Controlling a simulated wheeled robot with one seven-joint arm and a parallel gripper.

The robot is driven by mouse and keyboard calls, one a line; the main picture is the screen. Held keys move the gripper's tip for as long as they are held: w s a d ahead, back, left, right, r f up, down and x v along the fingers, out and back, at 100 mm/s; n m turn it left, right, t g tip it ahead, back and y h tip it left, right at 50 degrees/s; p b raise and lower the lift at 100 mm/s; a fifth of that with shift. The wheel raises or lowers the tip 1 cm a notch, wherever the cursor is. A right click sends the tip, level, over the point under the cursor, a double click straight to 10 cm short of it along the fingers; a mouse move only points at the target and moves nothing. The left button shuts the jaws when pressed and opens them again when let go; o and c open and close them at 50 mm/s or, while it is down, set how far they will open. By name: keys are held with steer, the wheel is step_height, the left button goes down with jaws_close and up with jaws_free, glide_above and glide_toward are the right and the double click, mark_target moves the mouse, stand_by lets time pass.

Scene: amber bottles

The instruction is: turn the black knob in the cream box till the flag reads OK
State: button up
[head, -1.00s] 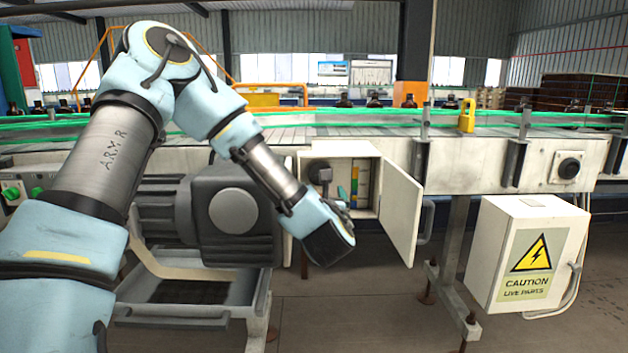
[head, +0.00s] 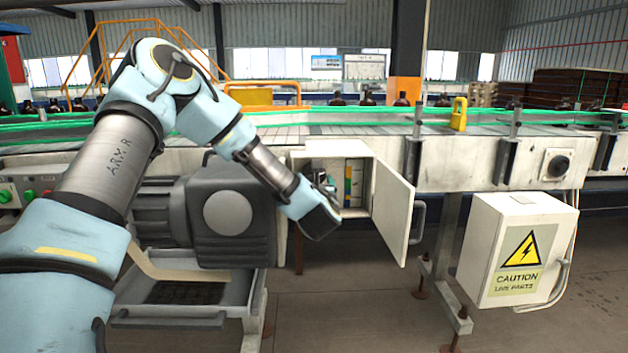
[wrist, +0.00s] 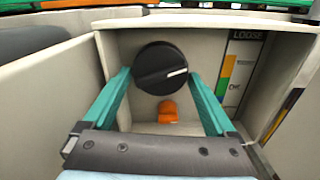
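The cream box (head: 334,155) stands open on the conveyor's side, its door (head: 397,212) swung out to the right. In the wrist view the black knob (wrist: 161,68) sits on the box's back wall, its white line pointing right and slightly up. My gripper (wrist: 160,73) is open, one teal finger on each side of the knob, with a gap at both sides. An orange piece (wrist: 168,112) sits just below the knob. To the right is a coloured strip with a label panel (wrist: 243,68) reading LOOSE at the top; smaller words are unclear. I cannot see OK.
The box's side walls stand close around my gripper. A grey motor (head: 225,212) is left of the box. A caution-marked box (head: 517,250) hangs to the right.

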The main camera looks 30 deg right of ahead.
steer(key=c, duration=1)
steer(key=shift+o, duration=0.2)
steer(key=shift+m+b, duration=0.4)
steer(key=shift+a+f+m+b, duration=0.1)
steer(key=shift+m+b, duration=0.65)
steer(key=shift+m, duration=0.25)
steer(key=m+b, duration=0.2)
steer(key=m, duration=0.1)
steer(key=shift+a+m, duration=0.1)
steer(key=shift+m, duration=0.2)
steer(key=m+b, duration=0.2)
steer(key=m, duration=0.2)
steer(key=shift+r+b, duration=0.2)
steer(key=shift+b, duration=0.15)
steer(key=shift+w+a+r+m+b, duration=0.1)
steer(key=shift+m+b, duration=0.55)
steer(key=shift+m, duration=0.95)
